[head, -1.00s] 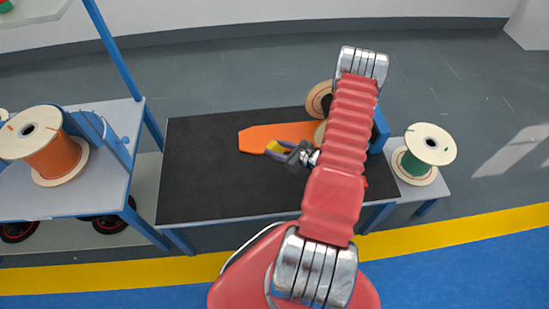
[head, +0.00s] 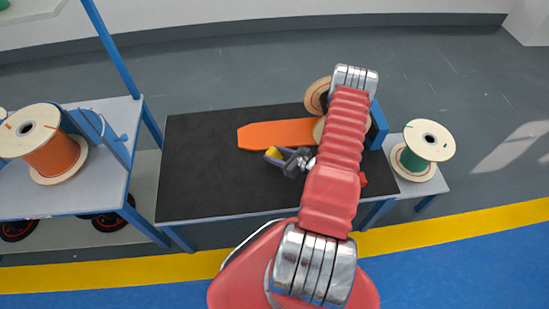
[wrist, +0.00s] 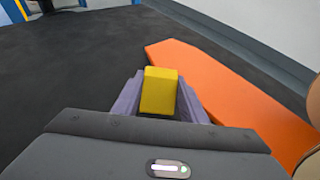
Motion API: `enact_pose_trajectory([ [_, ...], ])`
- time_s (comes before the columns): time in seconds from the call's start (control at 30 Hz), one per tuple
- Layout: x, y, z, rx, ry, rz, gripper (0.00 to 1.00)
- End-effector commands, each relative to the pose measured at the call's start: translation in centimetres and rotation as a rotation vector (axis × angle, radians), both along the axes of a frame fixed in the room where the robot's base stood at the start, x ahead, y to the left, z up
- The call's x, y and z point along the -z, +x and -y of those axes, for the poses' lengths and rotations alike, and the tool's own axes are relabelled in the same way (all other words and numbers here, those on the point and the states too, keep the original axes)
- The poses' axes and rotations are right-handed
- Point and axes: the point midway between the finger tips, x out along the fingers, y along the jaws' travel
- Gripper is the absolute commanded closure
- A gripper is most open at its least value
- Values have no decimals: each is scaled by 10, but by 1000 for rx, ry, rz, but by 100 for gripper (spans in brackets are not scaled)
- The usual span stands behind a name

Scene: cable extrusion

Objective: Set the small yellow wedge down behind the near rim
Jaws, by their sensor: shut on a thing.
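The small yellow wedge (wrist: 159,91) is between the two purple-grey fingers of my gripper (wrist: 160,100) in the wrist view. My gripper is shut on it. In the head view the yellow wedge (head: 272,153) shows at the tip of my gripper (head: 274,157), over the black tabletop and just on the near side of the orange board (head: 270,135). The orange board also shows in the wrist view (wrist: 225,90), to the right of the wedge. My arm hides part of the table's right side, and I cannot make out the near rim there.
The black table (head: 205,160) is clear to the left of my gripper. A wooden spool (head: 318,95) stands at its far right, partly behind my arm. A green-wound spool (head: 420,150) stands on a side table at right. An orange-wound spool (head: 50,150) sits on the left bench.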

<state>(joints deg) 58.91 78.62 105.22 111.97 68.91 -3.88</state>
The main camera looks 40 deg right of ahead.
Motion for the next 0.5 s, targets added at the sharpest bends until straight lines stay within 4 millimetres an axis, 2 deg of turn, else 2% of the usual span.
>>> enact_pose_trajectory([
  [0.2,23,0,0,0,0,0,84],
  [0.5,25,0,0,-1,0,0,84],
])
